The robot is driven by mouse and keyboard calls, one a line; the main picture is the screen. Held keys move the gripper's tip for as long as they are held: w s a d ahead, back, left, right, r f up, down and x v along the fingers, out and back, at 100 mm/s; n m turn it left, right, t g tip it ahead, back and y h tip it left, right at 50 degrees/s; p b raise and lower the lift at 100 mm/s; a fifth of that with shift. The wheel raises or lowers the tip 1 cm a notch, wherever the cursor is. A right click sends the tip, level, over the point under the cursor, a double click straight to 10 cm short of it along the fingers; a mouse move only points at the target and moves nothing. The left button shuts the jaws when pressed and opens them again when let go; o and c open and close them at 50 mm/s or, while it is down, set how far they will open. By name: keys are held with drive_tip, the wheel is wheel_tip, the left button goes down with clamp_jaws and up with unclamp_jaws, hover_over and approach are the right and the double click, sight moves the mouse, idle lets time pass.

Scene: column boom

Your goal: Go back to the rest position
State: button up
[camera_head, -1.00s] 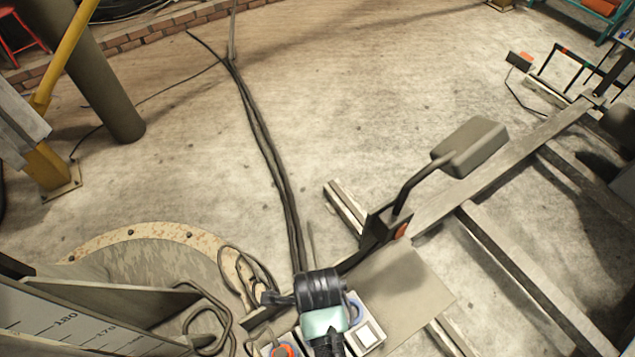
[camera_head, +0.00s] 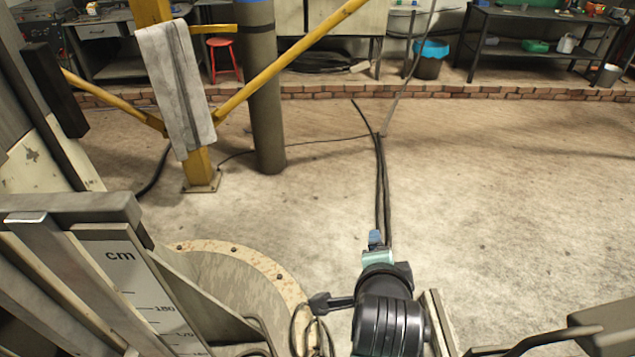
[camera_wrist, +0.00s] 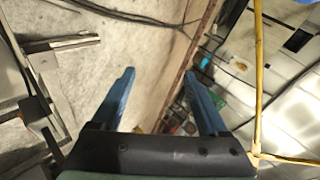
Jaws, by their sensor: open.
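My gripper shows in the wrist view (camera_wrist: 160,88) with its two blue fingers spread apart and nothing between them. In the head view my dark wrist and pale green hand are at the lower middle, pointing away over the floor. The gripper's blue tip (camera_head: 375,239) is small there, and its fingers cannot be told apart. It appears in front of the dark cables (camera_head: 381,190) on the floor, and I cannot tell its height above them.
A yellow post (camera_head: 199,165) with a hanging grey cloth (camera_head: 176,90) and a dark column (camera_head: 262,100) stand at left. A low brick edging (camera_head: 450,91) crosses the back, before workbenches and a blue-lined bin (camera_head: 430,62). The floor at right (camera_head: 530,190) is mostly clear.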

drive_tip(key=w+a+r+n+t, duration=0.15)
drive_tip(key=r+n+t, duration=0.25)
drive_tip(key=r, duration=0.9)
drive_tip(key=w+a+r+n+t, duration=0.1)
drive_tip(key=a+r+n+t, duration=0.25)
drive_tip(key=r, duration=0.95)
drive_tip(key=s+a+r+n+t, duration=0.1)
drive_tip(key=s+r+n+t, duration=0.2)
drive_tip(key=r, duration=0.5)
drive_tip(key=s+a+r+n+t+y, duration=0.1)
drive_tip(key=s+a+r+n+t, duration=0.1)
drive_tip(key=s+r, duration=0.4)
drive_tip(key=s+a+r+n+t+y, duration=0.1)
drive_tip(key=s+r+n+t, duration=0.3)
drive_tip(key=r, duration=0.6)
drive_tip(key=shift+s+a+t, duration=0.15)
drive_tip(key=shift+a+t, duration=0.2)
drive_tip(key=shift+a, duration=0.35)
drive_tip(key=shift+f, duration=0.1)
drive_tip(key=shift+c, duration=0.4)
